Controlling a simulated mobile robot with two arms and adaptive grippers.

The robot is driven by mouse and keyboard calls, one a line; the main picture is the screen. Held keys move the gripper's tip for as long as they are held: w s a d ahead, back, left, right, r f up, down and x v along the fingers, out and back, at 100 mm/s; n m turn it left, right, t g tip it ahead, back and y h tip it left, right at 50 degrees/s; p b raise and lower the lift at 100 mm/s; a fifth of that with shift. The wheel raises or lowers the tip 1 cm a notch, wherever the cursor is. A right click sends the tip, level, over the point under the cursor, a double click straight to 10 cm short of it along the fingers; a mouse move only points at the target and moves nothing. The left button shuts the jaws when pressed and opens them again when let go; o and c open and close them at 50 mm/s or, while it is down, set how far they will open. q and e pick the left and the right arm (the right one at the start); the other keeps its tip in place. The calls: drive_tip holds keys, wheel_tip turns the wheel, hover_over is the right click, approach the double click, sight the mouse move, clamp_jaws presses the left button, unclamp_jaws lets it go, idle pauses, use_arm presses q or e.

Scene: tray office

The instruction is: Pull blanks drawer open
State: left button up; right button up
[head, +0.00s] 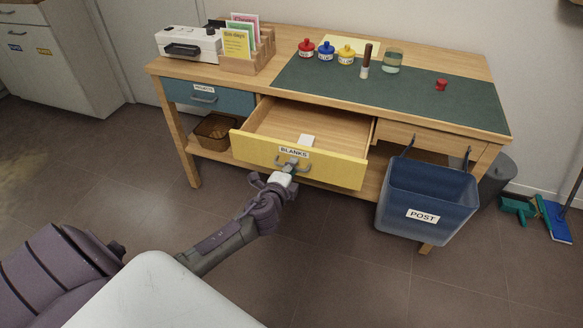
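The yellow drawer labelled BLANKS (335,168) stands pulled out from the wooden desk (161,70). A small white item (306,140) lies inside it near the front. My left gripper (288,171) is at the grey handle (302,167) on the drawer front. The gripper's fingers overlap the handle in the picture; their tips are too small and covered to tell whether they are closed around it. My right gripper is not in view.
A blue bin labelled POST (430,190) hangs at the desk's right front, close to the drawer. The blue PROJECTS drawer (230,101) is shut on the left. A brown basket (213,131) sits on the lower shelf. The floor before the desk is clear.

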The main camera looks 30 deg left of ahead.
use_arm(q)
drive_tip(key=shift+s, duration=0.1)
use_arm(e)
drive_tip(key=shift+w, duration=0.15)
use_arm(q)
drive_tip(key=v, duration=1.2)
